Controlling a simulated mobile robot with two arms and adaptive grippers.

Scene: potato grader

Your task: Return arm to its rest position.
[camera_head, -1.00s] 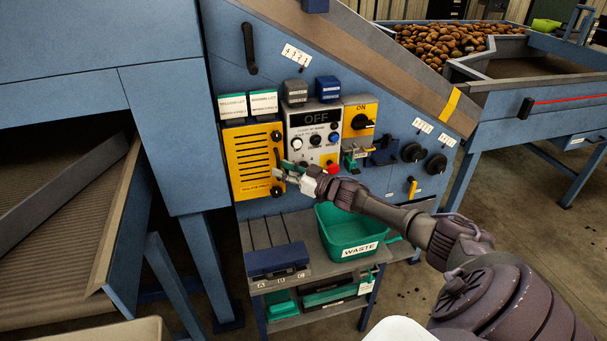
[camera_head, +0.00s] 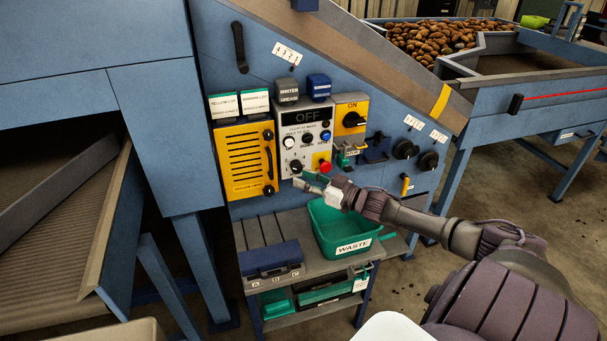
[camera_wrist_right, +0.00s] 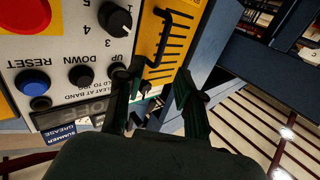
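My right arm reaches in from the lower right in the head view. Its gripper (camera_head: 306,182) is in front of the machine, just below the grey control panel (camera_head: 304,140) and right of the yellow louvred panel (camera_head: 240,162). In the right wrist view the two dark green fingers (camera_wrist_right: 158,98) stand apart, with nothing held between them. The control panel (camera_wrist_right: 62,60) and yellow slotted panel (camera_wrist_right: 172,42) lie beyond them, seen upside down. My left gripper is not in view.
A green waste bin (camera_head: 343,247) stands on a low grey bench (camera_head: 262,228) under the gripper, beside a blue box (camera_head: 270,258). A red button (camera_head: 324,167) is close above the gripper. Potatoes (camera_head: 432,38) lie in a hopper behind. Open floor shows at the right.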

